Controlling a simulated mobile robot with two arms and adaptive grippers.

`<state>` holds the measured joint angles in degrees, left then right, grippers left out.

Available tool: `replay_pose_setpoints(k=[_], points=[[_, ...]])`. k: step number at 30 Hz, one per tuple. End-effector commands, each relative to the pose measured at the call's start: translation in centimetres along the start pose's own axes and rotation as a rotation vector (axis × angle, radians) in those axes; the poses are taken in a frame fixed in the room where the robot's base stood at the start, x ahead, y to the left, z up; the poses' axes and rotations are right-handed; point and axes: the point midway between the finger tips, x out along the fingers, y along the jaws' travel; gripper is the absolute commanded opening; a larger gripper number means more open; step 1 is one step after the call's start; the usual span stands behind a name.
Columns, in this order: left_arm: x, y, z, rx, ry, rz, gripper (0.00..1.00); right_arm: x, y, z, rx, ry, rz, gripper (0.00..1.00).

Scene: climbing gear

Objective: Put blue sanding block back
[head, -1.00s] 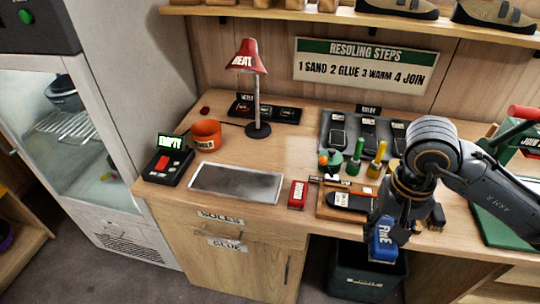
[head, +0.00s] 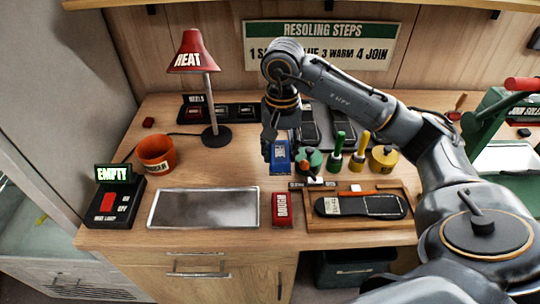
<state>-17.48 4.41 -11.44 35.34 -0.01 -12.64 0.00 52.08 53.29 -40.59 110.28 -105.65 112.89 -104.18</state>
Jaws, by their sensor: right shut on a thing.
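The blue sanding block (head: 280,157) is in my right gripper (head: 279,145) in the head view. The gripper points down and is shut on the block's upper part. The block hangs over the bench behind the red block (head: 282,209), left of the green pot (head: 308,160). I cannot tell whether its lower end touches anything. The red block, with white lettering, lies at the left edge of the wooden tray (head: 345,223). My left gripper is not in view.
A dark sole lies in the wooden tray. Glue pots and green- and yellow-handled tools stand behind it. The metal plate (head: 203,208), red heat lamp (head: 194,55), orange cup (head: 156,154) and EMPTY switch box (head: 112,200) are to the left. Bare bench lies between lamp and plate.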

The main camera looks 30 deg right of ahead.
Motion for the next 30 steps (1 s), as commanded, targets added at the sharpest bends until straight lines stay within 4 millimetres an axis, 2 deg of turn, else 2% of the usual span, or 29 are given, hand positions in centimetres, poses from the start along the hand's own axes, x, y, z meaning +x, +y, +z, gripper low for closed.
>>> replay_pose_setpoints(k=[1, 3, 9, 12, 17, 21, 24, 30], points=[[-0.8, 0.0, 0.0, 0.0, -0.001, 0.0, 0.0, 0.2, -0.2, -1.2, 0.004, -0.006, 0.001, 0.18], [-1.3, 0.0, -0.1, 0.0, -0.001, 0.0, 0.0, 1.2, -0.4, -2.8, 0.003, -0.007, 0.002, 0.18], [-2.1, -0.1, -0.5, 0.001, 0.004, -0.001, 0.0, 4.9, -0.8, -5.5, 0.0, -0.004, 0.001, 0.18], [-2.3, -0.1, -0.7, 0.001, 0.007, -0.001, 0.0, 5.9, -0.9, -6.3, -0.001, -0.002, -0.001, 0.18], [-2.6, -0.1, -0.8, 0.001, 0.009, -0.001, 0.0, 7.0, -1.0, -7.2, -0.001, -0.002, 0.001, 0.18], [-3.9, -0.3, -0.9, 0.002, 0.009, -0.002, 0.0, 8.8, -1.0, -7.1, -0.002, -0.005, 0.001, 0.18], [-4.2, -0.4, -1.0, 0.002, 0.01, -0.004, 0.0, 9.8, -1.0, -7.1, -0.003, -0.002, 0.0, 0.18], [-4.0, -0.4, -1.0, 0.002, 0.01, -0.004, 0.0, 10.0, -1.0, -7.2, -0.003, 0.001, 0.0, 0.18]])
